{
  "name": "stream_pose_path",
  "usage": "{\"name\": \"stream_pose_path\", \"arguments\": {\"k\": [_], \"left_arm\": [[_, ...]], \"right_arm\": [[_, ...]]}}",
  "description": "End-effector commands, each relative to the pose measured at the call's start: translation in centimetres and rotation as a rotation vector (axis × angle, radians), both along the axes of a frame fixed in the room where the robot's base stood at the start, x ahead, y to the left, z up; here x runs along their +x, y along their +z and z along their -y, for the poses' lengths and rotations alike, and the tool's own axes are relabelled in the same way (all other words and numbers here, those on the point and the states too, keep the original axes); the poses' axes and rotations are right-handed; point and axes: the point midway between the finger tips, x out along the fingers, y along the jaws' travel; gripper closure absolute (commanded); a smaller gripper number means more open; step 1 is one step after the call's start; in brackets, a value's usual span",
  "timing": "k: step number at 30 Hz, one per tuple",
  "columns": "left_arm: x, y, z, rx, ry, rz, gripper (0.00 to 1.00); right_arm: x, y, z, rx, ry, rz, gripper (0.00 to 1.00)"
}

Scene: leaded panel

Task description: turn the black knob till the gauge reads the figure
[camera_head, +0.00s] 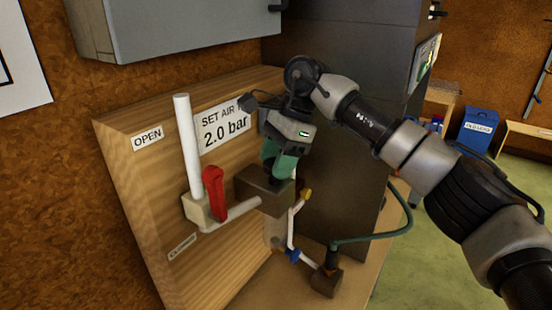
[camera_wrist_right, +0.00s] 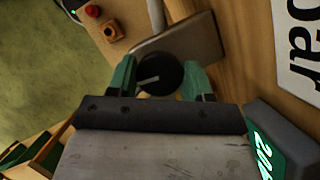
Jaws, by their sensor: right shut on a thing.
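The black knob (camera_wrist_right: 160,75) is round with a white pointer line. It sits on a brownish block (camera_head: 262,193). My right gripper (camera_wrist_right: 160,78) is shut on it, a green finger on each side. In the head view my right gripper (camera_head: 277,165) comes down onto the block and hides the knob. The sign (camera_head: 224,128) on the wooden board reads "SET AIR" and "2.0 bar", its top line partly covered. A grey box with a lit green display (camera_wrist_right: 264,152) shows in the wrist view; its digits look like "20" and are cut off at the edge. My left gripper is out of view.
A red lever (camera_head: 214,190) and white pipe (camera_head: 188,145) stand left of the block, between the OPEN (camera_head: 147,138) and lower labels. A green hose (camera_head: 385,236) runs at the right. A grey cabinet (camera_head: 180,28) overhangs the board.

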Motion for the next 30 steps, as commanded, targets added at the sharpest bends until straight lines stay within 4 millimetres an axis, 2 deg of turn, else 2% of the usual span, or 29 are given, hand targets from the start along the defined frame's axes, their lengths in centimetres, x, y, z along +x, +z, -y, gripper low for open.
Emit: {"name": "stream_pose_path", "arguments": {"k": [5, 6, 10, 18, 22, 26, 30], "left_arm": [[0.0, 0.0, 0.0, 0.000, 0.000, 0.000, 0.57], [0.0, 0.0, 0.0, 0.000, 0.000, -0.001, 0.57], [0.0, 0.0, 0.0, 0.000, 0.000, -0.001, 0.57], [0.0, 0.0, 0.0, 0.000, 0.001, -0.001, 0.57], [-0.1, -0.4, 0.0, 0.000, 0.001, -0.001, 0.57], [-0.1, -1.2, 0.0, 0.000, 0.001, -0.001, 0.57], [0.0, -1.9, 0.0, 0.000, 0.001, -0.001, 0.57]], "right_arm": [[0.1, 0.4, 0.1, 0.005, -0.005, 0.008, 0.73], [0.1, 0.4, 0.1, 0.005, -0.005, 0.008, 0.46], [0.1, 0.3, 0.1, 0.003, -0.005, 0.005, 0.26], [0.0, 0.2, 0.0, 0.001, -0.003, 0.003, 0.25], [0.2, 0.8, 0.3, 0.002, -0.005, 0.004, 0.25], [0.5, 2.6, 1.0, 0.002, -0.007, 0.006, 0.25], [1.0, 5.5, 2.1, 0.004, -0.006, 0.006, 0.25]]}}
